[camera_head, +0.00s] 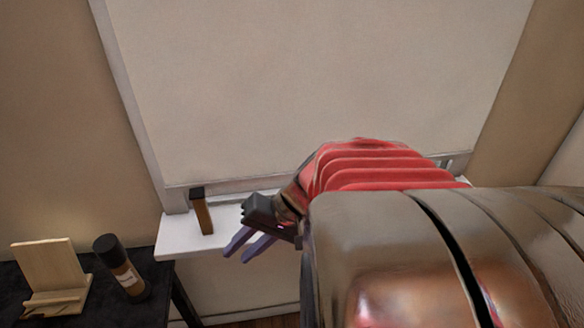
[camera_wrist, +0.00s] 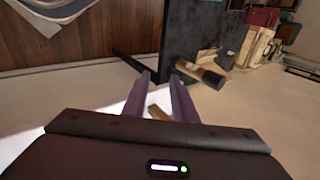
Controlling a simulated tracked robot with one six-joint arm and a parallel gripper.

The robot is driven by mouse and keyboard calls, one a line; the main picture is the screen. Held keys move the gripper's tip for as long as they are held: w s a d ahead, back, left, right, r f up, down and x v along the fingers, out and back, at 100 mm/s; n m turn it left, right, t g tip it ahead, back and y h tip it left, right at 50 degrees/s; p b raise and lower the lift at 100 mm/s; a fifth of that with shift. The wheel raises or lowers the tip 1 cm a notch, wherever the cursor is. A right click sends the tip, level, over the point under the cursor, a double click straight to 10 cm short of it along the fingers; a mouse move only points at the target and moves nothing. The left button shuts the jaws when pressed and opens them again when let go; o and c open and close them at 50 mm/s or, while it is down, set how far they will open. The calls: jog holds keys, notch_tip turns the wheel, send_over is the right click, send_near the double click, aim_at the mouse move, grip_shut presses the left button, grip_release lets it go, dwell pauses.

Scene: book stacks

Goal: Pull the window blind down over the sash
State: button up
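The window blind (camera_head: 320,85) is a plain cream sheet. It fills the window frame (camera_head: 130,90) in the head view down to the bottom rail, just above the white sill (camera_head: 180,238). No pull or cord shows on its visible part; my arm hides the lower right of the window. My gripper (camera_head: 238,250) is in front of the sill, below the blind's bottom edge and pointing down and left. Its two purple fingers are apart with nothing held between them. In the wrist view the fingers (camera_wrist: 160,85) also show a gap. The blind is not clearly seen there.
A brown block with a dark top (camera_head: 202,212) stands on the sill, left of my gripper. A dark table (camera_head: 120,300) at lower left holds a wooden stand (camera_head: 48,272) and a brown bottle (camera_head: 120,268). Books (camera_wrist: 262,45) show in the wrist view.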

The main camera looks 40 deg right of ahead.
jog(key=s+a+r+n+h, duration=0.3)
jog(key=a+r+n+h, duration=0.2)
jog(key=a+r+n, duration=0.2)
jog(key=shift+a+r+n+h, duration=0.3)
jog(key=shift+a+r+h, duration=0.1)
jog(key=shift+a+r, duration=0.25)
jog(key=shift+d, duration=0.1)
